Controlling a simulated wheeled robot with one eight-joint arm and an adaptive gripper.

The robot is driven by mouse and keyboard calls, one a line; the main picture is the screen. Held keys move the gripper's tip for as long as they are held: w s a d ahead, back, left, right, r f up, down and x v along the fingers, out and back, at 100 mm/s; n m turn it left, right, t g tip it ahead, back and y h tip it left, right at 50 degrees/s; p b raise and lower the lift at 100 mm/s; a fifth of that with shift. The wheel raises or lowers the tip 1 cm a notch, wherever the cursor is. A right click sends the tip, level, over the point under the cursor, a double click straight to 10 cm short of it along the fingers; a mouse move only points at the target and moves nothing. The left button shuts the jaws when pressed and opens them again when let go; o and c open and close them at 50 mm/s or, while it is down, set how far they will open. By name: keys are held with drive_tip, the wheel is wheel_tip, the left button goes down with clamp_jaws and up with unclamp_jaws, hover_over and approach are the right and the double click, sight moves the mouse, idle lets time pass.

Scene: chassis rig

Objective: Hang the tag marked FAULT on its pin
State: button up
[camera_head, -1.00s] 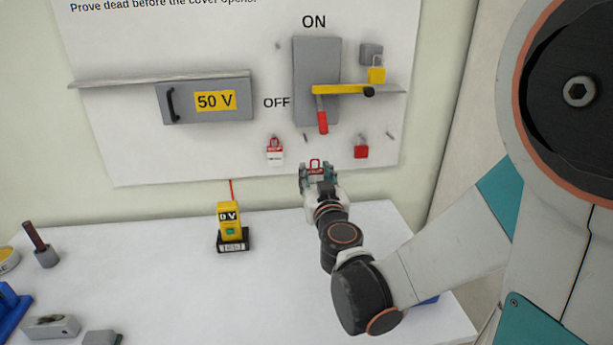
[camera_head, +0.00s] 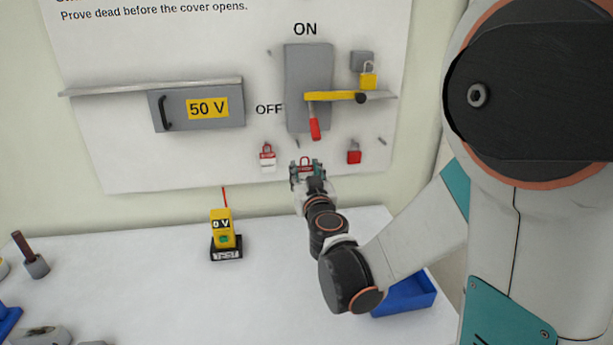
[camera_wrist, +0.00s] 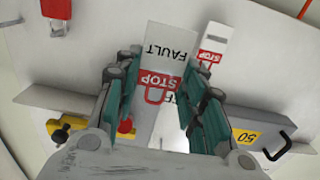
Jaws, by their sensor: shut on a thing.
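My gripper (camera_head: 307,174) is in front of the lower part of the wall board. It is shut on the FAULT tag (camera_wrist: 171,45), a white tag with a red STOP band and a red loop. A bare pin (camera_head: 297,143) sticks out of the board just above the gripper. Another pin (camera_head: 382,141) is at the lower right and one more (camera_head: 269,52) is higher up. Which pin is for FAULT is unmarked.
Another red-and-white STOP tag (camera_head: 267,159) hangs left of my gripper. A red padlock (camera_head: 354,157) hangs to the right. The red switch handle (camera_head: 314,128) and yellow bar (camera_head: 335,97) are above. A yellow tester (camera_head: 223,228) and a blue tray (camera_head: 405,294) are on the white table.

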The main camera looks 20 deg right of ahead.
drive_tip(key=shift+w+d, duration=1.05)
drive_tip(key=shift+w, duration=4.25)
drive_tip(key=shift+s+a+r+p, duration=0.15)
drive_tip(key=shift+s+a, duration=0.15)
drive_tip(key=shift+s, duration=1.15)
drive_tip(key=shift+s+a+r+p, duration=0.15)
drive_tip(key=shift+s+a, duration=0.1)
drive_tip(key=shift+s, duration=1.25)
drive_tip(key=shift+s+a+p, duration=0.15)
drive_tip(key=shift+s+a, duration=0.15)
drive_tip(key=shift+s, duration=1.15)
